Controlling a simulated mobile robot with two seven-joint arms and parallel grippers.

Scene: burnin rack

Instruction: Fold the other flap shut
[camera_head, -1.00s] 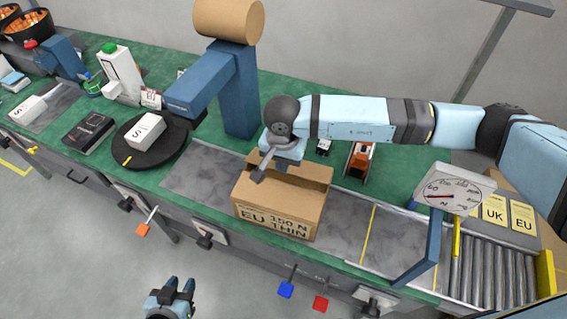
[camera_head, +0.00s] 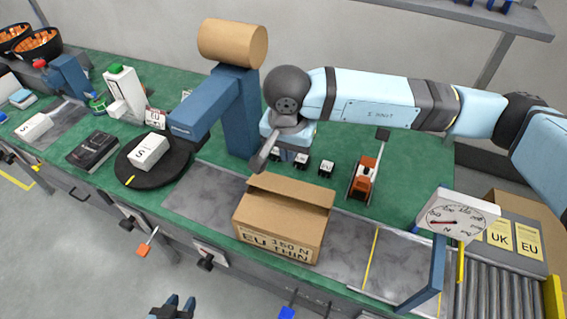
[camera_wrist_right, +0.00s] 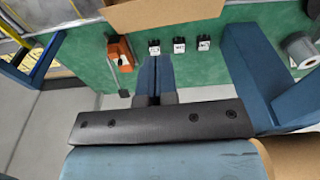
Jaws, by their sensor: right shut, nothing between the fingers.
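The cardboard box (camera_head: 280,222) stands on the grey strip of the bench, printed "EU THIN" on its front. Its near flap lies flat. My right gripper (camera_head: 260,161) is just behind the box's far left corner, shut and empty. In the right wrist view, its closed fingers (camera_wrist_right: 155,64) are over the green bench, apart from the box (camera_wrist_right: 165,10). My left gripper (camera_head: 179,302) is at the bottom edge over the floor, open and empty.
A blue post with a cardboard roll (camera_head: 233,43) stands behind and left of the box. Small black-and-white blocks (camera_head: 326,168) and an orange tool (camera_head: 364,178) lie behind it. A dial gauge (camera_head: 452,220) stands to the right, before the rollers (camera_head: 495,275).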

